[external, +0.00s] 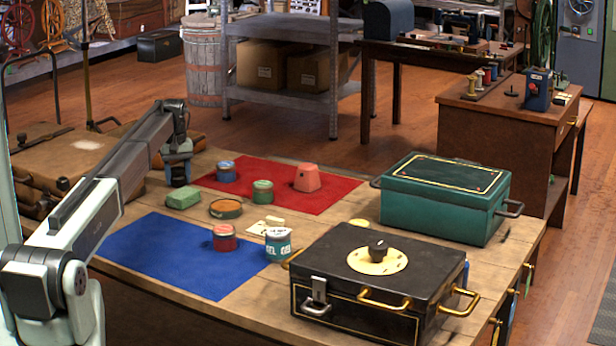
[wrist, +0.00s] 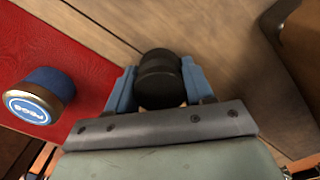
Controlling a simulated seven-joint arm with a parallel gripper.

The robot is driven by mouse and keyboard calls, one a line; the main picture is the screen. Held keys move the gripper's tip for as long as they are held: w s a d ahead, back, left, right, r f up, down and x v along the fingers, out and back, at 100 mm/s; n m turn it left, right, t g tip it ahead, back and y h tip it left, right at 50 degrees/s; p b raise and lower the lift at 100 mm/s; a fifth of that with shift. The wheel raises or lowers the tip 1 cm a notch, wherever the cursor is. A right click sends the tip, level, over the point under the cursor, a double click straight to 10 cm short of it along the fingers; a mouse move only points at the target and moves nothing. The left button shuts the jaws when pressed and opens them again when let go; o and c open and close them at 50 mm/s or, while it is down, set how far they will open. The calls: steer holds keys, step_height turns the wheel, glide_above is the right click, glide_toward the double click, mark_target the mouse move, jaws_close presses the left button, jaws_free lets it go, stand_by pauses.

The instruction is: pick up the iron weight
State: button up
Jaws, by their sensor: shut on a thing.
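The iron weight (wrist: 159,80) is a small dark, rounded knob-like piece in the wrist view. My gripper (wrist: 160,90) is shut on it, with one blue finger at each side. In the external view my gripper (external: 180,168) points down at the far left part of the wooden table, left of the red mat. The dark weight (external: 180,181) shows a little under the fingers there. I cannot tell whether it touches the table or hangs just above it.
A green block (external: 183,197) and an orange-topped tin (external: 226,208) lie nearer. A black box (external: 375,285) and a green box (external: 445,200) stand at right. The blue mat (external: 170,255) has free room.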

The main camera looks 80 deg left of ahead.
jaws_close()
